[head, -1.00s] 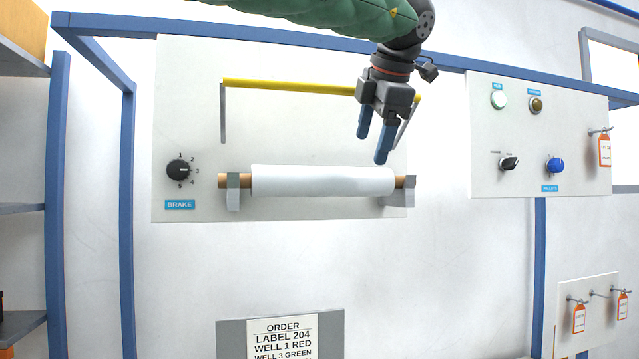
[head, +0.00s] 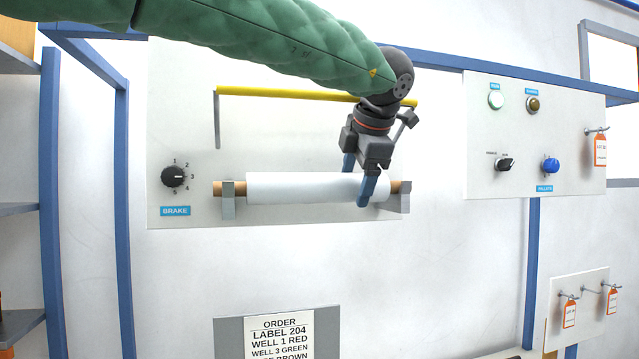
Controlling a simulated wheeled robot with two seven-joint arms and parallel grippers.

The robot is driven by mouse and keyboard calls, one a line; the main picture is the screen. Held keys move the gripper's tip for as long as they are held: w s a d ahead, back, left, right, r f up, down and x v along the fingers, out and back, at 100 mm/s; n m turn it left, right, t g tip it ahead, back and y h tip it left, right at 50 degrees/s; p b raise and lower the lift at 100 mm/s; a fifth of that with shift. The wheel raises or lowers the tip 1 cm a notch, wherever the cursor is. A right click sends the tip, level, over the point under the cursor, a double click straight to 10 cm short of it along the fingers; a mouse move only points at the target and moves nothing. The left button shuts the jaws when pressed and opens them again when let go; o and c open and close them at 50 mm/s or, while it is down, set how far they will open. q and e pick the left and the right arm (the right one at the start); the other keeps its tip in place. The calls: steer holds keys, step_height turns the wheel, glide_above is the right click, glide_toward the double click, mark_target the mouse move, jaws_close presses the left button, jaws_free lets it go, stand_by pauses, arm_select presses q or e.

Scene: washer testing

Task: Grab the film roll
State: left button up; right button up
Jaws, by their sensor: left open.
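The white film roll (head: 300,187) lies level on a brown core that rests in two grey brackets on the pale panel (head: 180,120). My left gripper (head: 356,184) is open at the right end of the roll. Its blue fingers point down, one in front of the roll's right end and the other partly hidden behind the gripper body. Whether the fingers touch the roll cannot be told. My right gripper is not in view.
A yellow bar (head: 290,92) runs above the roll, just behind my left arm. A black brake dial (head: 174,177) is left of the roll. A control panel (head: 535,140) with lights and knobs is at right. An order sign (head: 278,335) is below.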

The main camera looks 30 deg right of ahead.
arm_select(q)
steer(key=c, duration=1.4)
steer(key=shift+r, duration=0.15)
